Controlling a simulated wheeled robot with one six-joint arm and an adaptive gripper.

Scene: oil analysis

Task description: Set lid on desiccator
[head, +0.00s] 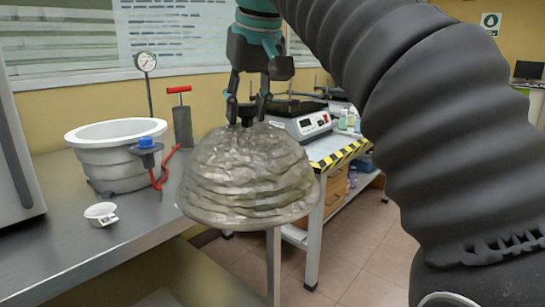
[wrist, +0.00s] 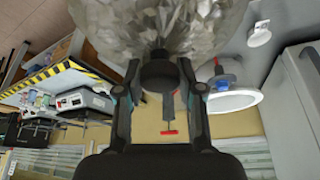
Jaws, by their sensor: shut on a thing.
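The lid (head: 248,180) is a large glassy dome with a flat rim and a dark knob on top. My gripper (head: 247,112) is shut on the lid's knob and holds the lid in the air near the table's right edge. In the wrist view my gripper (wrist: 167,84) closes around the dark knob, with the lid (wrist: 160,25) beyond it. The desiccator base (head: 115,150) is a pale, wide-rimmed open bowl on the table, to the left of the lid. The base (wrist: 235,103) also shows at right in the wrist view. A blue-capped valve (head: 146,148) is at its right side.
A small white dish (head: 101,214) lies in front of the base. A hand pump (head: 182,120) with a red handle and red hose, and a gauge (head: 146,62) on a post, stand behind it. A grey cabinet (head: 15,150) is at far left. A hotplate (head: 300,118) sits on another bench.

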